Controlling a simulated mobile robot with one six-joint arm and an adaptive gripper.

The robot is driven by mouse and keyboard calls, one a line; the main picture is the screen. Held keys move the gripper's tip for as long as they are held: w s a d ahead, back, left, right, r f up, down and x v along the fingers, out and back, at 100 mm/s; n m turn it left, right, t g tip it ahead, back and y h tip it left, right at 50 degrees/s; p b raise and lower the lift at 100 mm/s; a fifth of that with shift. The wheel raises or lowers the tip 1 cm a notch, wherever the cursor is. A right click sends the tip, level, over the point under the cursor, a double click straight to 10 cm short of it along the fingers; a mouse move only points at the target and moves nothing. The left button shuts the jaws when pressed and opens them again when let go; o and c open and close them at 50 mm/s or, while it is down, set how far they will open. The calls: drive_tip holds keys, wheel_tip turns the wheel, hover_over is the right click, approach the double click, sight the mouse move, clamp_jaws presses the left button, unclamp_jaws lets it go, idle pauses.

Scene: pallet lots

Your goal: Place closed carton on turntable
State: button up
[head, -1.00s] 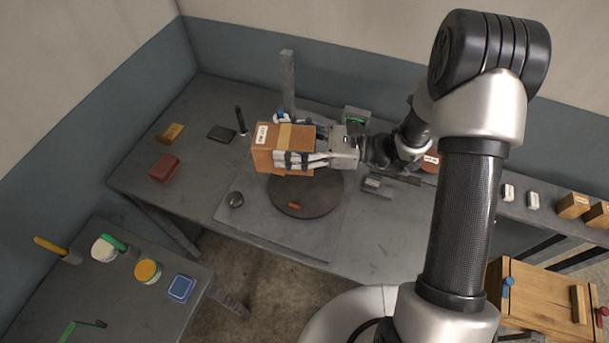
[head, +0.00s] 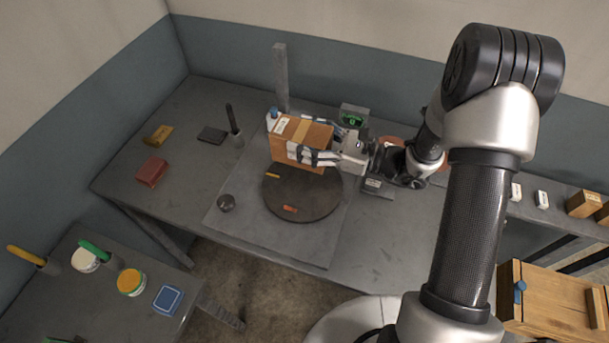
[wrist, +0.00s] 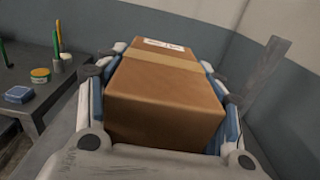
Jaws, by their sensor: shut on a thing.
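The closed carton (head: 301,131) is a brown box with a tape strip and a white label. My gripper (head: 312,146) is shut on it, with a finger along each long side. In the head view the carton is over the back part of the dark round turntable (head: 318,203), hiding some of its far edge. I cannot tell whether its underside touches the turntable. In the wrist view the carton (wrist: 165,95) fills the middle between the fingers and looks straight. A small orange piece and a small yellow piece show on the turntable surface.
A grey post (head: 281,77) stands behind the carton. A black upright tool (head: 234,125), a dark red block (head: 151,171) and a yellow block (head: 159,135) are further left. A green-faced device (head: 353,118) stands behind my gripper.

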wheel_tip(320, 180, down, 12)
drive_tip(key=b, duration=0.3)
drive_tip(key=shift+f, duration=0.1)
drive_tip(key=shift+f+b, duration=0.2)
drive_tip(key=shift+b, duration=0.15)
drive_tip(key=o, duration=1.4)
drive_tip(key=shift+o, duration=0.2)
drive_tip(key=shift+r, duration=0.25)
drive_tip(key=p+v, duration=0.1)
drive_tip(key=v, duration=0.6)
drive_tip(key=shift+s+d+p, duration=0.15)
drive_tip(key=shift+d+p, duration=0.1)
drive_tip(key=shift+p, duration=0.15)
